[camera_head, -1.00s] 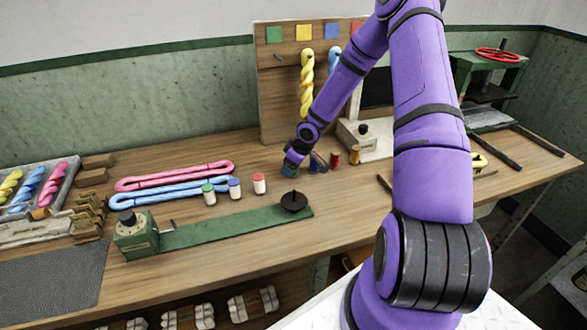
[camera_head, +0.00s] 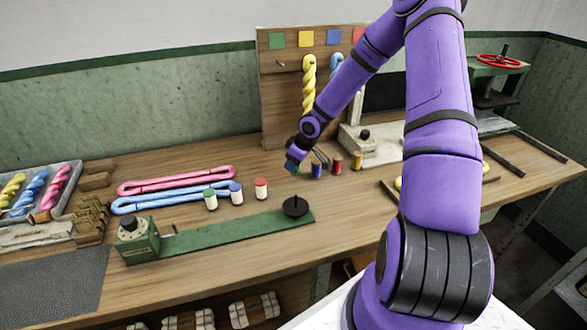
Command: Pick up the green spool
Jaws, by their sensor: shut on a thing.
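My gripper (camera_head: 291,168) is at the end of the purple arm, low over the back middle of the table. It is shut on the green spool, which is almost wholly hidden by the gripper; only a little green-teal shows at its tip. A blue spool (camera_head: 316,171) stands just right of the gripper, with a red spool (camera_head: 337,168) and a gold spool (camera_head: 357,162) further right. Whether the held spool is clear of the tabletop is hard to tell.
White spools with a green top (camera_head: 210,201), a blue top (camera_head: 236,196) and a red top (camera_head: 261,190) stand nearer, behind a green bar with a black disc (camera_head: 296,206). Pink and blue skeins (camera_head: 172,190) lie left. A pegboard (camera_head: 283,90) stands behind.

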